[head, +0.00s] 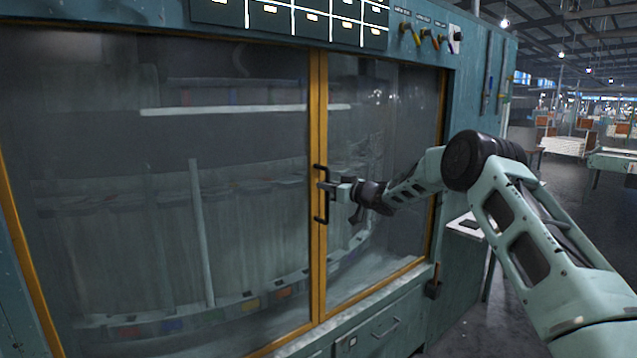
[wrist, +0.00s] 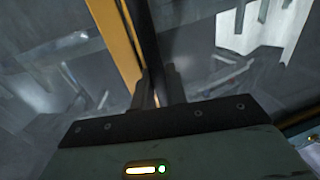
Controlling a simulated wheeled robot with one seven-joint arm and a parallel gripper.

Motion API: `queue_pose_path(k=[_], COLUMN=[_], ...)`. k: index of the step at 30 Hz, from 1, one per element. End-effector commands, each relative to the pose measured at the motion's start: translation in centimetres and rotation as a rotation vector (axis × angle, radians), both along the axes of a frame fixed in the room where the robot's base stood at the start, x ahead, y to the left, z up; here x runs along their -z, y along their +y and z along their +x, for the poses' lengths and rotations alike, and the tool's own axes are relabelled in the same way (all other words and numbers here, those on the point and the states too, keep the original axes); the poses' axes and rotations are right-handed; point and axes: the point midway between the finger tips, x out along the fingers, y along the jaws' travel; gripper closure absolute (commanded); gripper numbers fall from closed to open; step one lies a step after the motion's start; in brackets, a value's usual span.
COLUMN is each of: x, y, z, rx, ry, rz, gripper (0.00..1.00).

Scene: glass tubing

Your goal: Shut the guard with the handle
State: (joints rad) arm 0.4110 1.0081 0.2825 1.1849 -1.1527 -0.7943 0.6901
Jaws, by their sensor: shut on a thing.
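The guard (head: 220,140) is a pair of glazed panels with yellow frames on the front of a teal machine. Its two yellow uprights stand side by side in the middle, with at most a narrow line between them. A black bar handle (head: 318,172) is fixed upright at these middle frames. My gripper (head: 326,187) is at the handle's middle and shut on it. In the wrist view, my gripper's dark fingers (wrist: 158,92) meet around the dark bar beside a yellow frame upright (wrist: 116,45). The exact contact is partly hidden by the fingers.
A control panel with coloured switches (head: 425,38) is at the machine's upper right. A small white shelf (head: 466,226) juts out beyond the right panel. A drawer handle (head: 386,328) sits low on the front. Open floor (head: 470,325) lies to the right.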

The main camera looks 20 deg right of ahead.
Motion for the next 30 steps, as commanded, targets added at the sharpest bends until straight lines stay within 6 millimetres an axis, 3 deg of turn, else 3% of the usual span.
queue_pose_path(k=[12, 13, 15, 25, 30], x=[-0.4, -0.4, -0.4, -0.1, 0.1], y=[-0.8, -0.8, -0.8, -0.6, -1.6], z=[0.2, 0.2, 0.2, -0.1, -1.8], rx=[0.009, 0.009, 0.009, 0.004, 0.005], ry=[-0.006, -0.006, -0.005, -0.002, -0.002], rz=[0.000, 0.000, 0.001, 0.000, 0.000], gripper=[1.00, 0.80, 0.68, 0.68, 0.68])
